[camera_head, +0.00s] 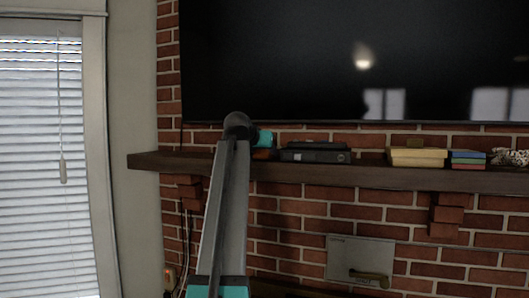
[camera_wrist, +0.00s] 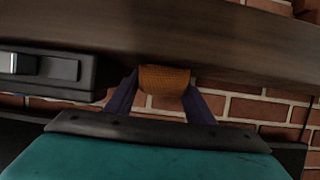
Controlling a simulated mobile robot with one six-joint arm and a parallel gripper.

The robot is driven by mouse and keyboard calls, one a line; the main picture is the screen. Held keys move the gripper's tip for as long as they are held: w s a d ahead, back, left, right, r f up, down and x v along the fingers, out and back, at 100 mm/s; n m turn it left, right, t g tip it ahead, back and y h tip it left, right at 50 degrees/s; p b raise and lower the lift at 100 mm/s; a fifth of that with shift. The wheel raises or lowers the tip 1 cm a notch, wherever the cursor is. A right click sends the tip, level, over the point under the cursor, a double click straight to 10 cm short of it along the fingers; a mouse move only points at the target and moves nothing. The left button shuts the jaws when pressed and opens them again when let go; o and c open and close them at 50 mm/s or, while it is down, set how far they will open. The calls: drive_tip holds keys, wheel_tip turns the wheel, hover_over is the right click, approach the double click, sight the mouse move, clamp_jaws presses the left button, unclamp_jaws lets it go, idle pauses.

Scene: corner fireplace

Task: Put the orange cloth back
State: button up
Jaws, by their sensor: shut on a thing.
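The orange cloth (camera_wrist: 164,80) is a small woven-looking piece between the two dark fingers of my gripper (camera_wrist: 160,98) in the wrist view. My gripper is shut on it. The wooden mantel shelf (camera_wrist: 225,48) lies right behind the cloth in that view; I cannot tell whether they touch. In the head view my gripper (camera_head: 264,152) is at the left part of the mantel shelf (camera_head: 360,174), just left of a black box-like device (camera_head: 316,152). The cloth is too small and dark there to make out clearly.
The black device also shows at the left of the wrist view (camera_wrist: 45,70). Further right on the shelf are a yellow box (camera_head: 417,157), stacked coloured books (camera_head: 467,160) and a pale ornament (camera_head: 510,157). A large TV (camera_head: 300,60) hangs above. The shelf's left end looks clear.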

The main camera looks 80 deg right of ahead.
drive_tip(key=o, duration=1)
drive_tip(key=shift+f, duration=0.1)
drive_tip(key=b+v, duration=0.1)
drive_tip(key=v, duration=1.1)
drive_tip(key=shift+r+b, duration=0.25)
drive_tip(key=shift+b, duration=0.15)
drive_tip(key=shift+w+f, duration=0.1)
